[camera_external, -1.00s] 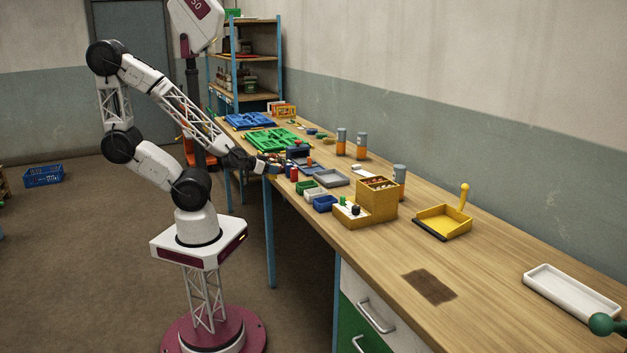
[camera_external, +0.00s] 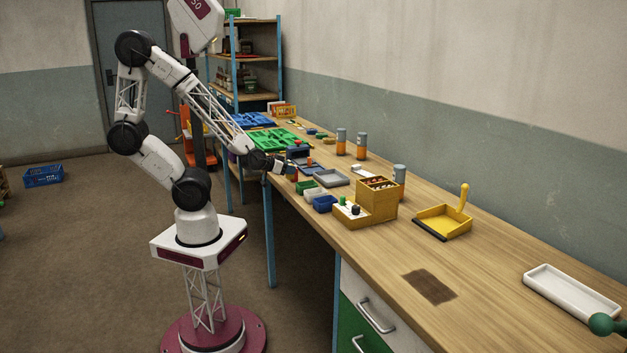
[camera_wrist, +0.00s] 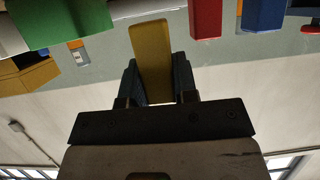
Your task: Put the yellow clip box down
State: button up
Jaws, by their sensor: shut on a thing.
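The yellow clip box (camera_wrist: 151,45) shows in the wrist view as a plain yellow block standing between my two dark fingers. My gripper (camera_wrist: 156,80) is shut on it. In the external view my gripper (camera_external: 285,167) is over the near edge of the workbench, beside the small coloured pieces and trays. The clip box is too small to make out there, and I cannot tell its height above the bench.
On the workbench (camera_external: 480,270), a grey tray (camera_external: 331,178), a blue bin (camera_external: 325,204) and a yellow wooden box (camera_external: 377,203) stand to the right of my gripper. Orange-and-grey cylinders (camera_external: 341,142) stand behind. A yellow dustpan (camera_external: 443,222) lies farther right; the bench around it is largely clear.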

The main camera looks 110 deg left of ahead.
jog(key=shift+w+a+f, duration=0.1)
jog(key=shift+w+a, duration=0.6)
jog(key=shift+w, duration=0.25)
jog(key=shift+w+a+f, duration=0.1)
jog(key=shift+w+a, duration=0.15)
jog(key=shift+w, duration=0.15)
jog(key=shift+w+a+f, duration=0.15)
jog(key=shift+w+f, duration=0.05)
jog(key=shift+f, duration=0.35)
jog(key=shift+w+a+f, duration=0.15)
jog(key=shift+w+f, duration=0.05)
jog(key=shift+f, duration=0.85)
jog(key=shift+f, duration=0.2)
jog(key=o, duration=0.9)
jog(key=shift+r, duration=0.1)
jog(key=shift+v, duration=3.9)
